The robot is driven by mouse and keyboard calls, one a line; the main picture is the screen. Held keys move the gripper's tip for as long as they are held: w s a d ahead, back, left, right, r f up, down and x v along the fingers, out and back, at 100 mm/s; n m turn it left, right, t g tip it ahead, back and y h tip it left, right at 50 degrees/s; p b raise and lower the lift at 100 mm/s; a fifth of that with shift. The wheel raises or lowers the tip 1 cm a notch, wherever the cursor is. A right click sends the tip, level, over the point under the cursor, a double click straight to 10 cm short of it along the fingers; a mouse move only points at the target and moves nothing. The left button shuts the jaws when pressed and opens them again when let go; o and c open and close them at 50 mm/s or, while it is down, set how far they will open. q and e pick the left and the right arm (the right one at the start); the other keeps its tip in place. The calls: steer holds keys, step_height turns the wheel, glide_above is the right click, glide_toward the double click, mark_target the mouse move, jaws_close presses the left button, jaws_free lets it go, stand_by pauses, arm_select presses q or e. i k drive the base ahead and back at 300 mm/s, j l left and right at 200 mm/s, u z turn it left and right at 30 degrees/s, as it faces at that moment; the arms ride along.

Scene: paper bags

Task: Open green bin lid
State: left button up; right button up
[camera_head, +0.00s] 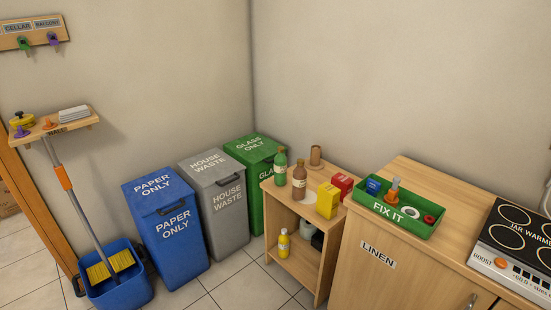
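The green bin (254,170) stands in the room's corner, at the right end of a row of bins. Its green lid (252,149) reads "GLASS ONLY" and lies shut. The lower right of the green bin is hidden behind the small wooden shelf unit, and its left side is partly hidden by the grey bin. Neither of my grippers is in view.
A grey "HOUSE WASTE" bin (222,197) and a blue "PAPER ONLY" bin (172,230) stand left of it, lids shut. A wooden shelf unit (296,252) with bottles and boxes stands right. A blue mop bucket (128,290) is at left. Tiled floor (240,284) in front is clear.

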mark_target(254, 148)
steer(key=z, duration=0.65)
steer(key=i+j+z, duration=0.1)
steer(key=j+z, duration=0.3)
steer(key=i+j+z, duration=0.1)
steer(key=j+z, duration=0.15)
steer(key=z, duration=0.15)
steer(key=j+z, duration=0.45)
steer(key=j, duration=0.3)
steer(key=j+z, duration=0.1)
steer(key=j, duration=0.7)
steer(key=k+j+z, duration=0.1)
steer(key=j, duration=0.7)
steer(key=i+j, duration=0.1)
steer(key=j, duration=0.2)
steer(key=i+j, duration=0.15)
steer(key=j, duration=0.15)
steer(key=i+j, duration=0.1)
steer(key=j, duration=0.2)
